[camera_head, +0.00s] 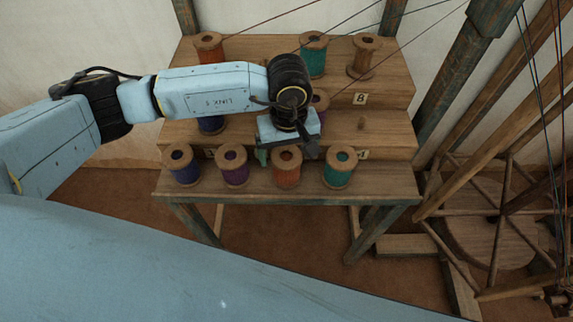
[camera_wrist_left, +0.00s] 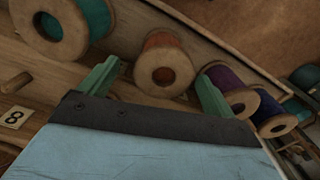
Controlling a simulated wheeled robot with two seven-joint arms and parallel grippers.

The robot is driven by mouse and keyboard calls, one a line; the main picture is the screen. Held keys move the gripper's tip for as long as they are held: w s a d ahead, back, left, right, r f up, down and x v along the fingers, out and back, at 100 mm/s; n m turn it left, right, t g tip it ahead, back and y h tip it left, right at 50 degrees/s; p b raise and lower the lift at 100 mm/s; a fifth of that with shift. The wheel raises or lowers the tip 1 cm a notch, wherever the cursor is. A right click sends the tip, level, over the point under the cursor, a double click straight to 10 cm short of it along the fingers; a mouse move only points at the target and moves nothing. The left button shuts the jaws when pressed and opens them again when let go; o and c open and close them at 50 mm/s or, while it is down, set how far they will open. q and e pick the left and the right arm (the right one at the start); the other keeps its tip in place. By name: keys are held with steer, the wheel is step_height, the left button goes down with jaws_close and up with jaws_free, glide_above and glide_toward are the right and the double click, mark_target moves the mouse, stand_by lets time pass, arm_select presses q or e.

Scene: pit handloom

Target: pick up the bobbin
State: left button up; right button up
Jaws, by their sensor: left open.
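Several bobbins with wooden flanges stand on a stepped wooden rack. On the front step an orange bobbin (camera_head: 287,174) stands between a purple bobbin (camera_head: 232,168) and a teal bobbin (camera_head: 340,168), with a blue bobbin (camera_head: 184,167) at the left end. My left gripper (camera_head: 287,153) is open, just behind and above the orange bobbin. In the left wrist view the orange bobbin (camera_wrist_left: 165,65) shows between the two green fingers (camera_wrist_left: 155,85), with nothing held; contact cannot be told. A purple bobbin (camera_wrist_left: 226,82) is beyond the right finger. My right gripper is not in view.
The rack's front edge (camera_head: 390,188) is low in front. Orange, teal and brown bobbins (camera_head: 365,56) stand on the top step. My arm partly hides the middle step, where a bare peg (camera_head: 361,123) shows. Strung threads and a wooden wheel (camera_head: 490,235) are at right.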

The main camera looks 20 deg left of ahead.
arm_select(q)
steer(key=f, duration=0.4)
steer(key=shift+a+f, duration=0.2)
steer(key=shift+f, duration=0.05)
steer(key=c, duration=1.1)
steer(key=shift+r, duration=0.1)
